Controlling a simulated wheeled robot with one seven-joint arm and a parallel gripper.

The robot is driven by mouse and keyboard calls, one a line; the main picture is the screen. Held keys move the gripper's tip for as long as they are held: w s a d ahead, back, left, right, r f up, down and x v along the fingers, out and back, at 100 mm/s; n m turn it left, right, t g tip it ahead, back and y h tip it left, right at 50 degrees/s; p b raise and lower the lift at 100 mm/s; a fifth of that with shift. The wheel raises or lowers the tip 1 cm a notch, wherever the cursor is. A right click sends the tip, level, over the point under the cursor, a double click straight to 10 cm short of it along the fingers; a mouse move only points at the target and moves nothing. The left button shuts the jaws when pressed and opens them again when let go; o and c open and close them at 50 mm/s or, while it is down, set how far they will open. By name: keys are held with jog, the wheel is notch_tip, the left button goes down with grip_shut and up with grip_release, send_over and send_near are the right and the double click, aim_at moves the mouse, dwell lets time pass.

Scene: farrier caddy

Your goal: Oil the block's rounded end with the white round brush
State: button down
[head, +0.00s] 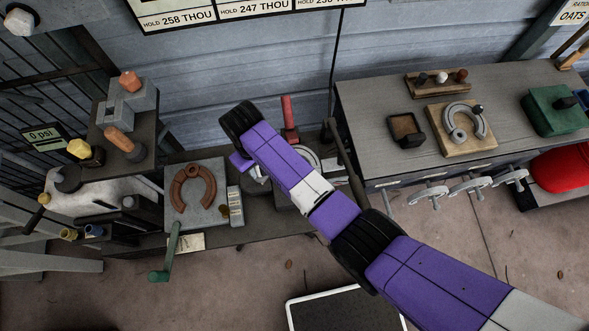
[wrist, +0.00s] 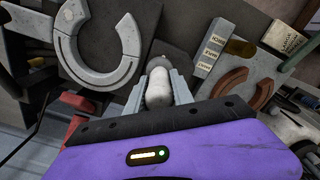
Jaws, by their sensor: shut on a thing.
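In the wrist view my gripper (wrist: 158,92) is shut on a white, rounded thing (wrist: 158,85), which I take to be the white round brush. Its bristles and far end are hard to make out. Just beyond the fingertips is a dark grey piece with a rounded edge (wrist: 172,61), possibly the block's rounded end. I cannot tell whether the brush touches it. In the head view my purple arm covers the gripper and the brush, over the low bench between the brown horseshoe (head: 194,188) and a grey horseshoe partly hidden behind the arm.
The grey horseshoe (wrist: 68,47) lies left of my gripper in the wrist view. Pale labelled blocks (wrist: 211,47) and the brown horseshoe (wrist: 251,77) are at right. A red upright handle (head: 288,112) stands behind the arm. A workbench (head: 370,100) holds another horseshoe at right.

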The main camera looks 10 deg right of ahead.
jog(key=shift+a+f+b, duration=0.15)
jog(key=shift+a+b, duration=0.25)
jog(key=shift+a, duration=0.7)
jog(key=shift+s, duration=0.1)
jog(key=shift+a, duration=0.15)
jog(key=shift+s+a+b, duration=0.1)
jog(key=shift+a+b, duration=0.3)
jog(key=shift+a, duration=0.7)
jog(key=shift+d, duration=0.1)
jog(key=shift+d+r+p, duration=0.15)
jog(key=shift+d+p, duration=0.25)
jog(key=shift+d, duration=0.1)
jog(key=shift+d+r+p, duration=0.15)
jog(key=shift+d+p, duration=0.25)
jog(key=shift+d, duration=0.1)
jog(key=shift+d+f, duration=0.1)
jog(key=shift+d, duration=0.1)
jog(key=shift+w+d, duration=0.15)
jog(key=shift+w, duration=0.05)
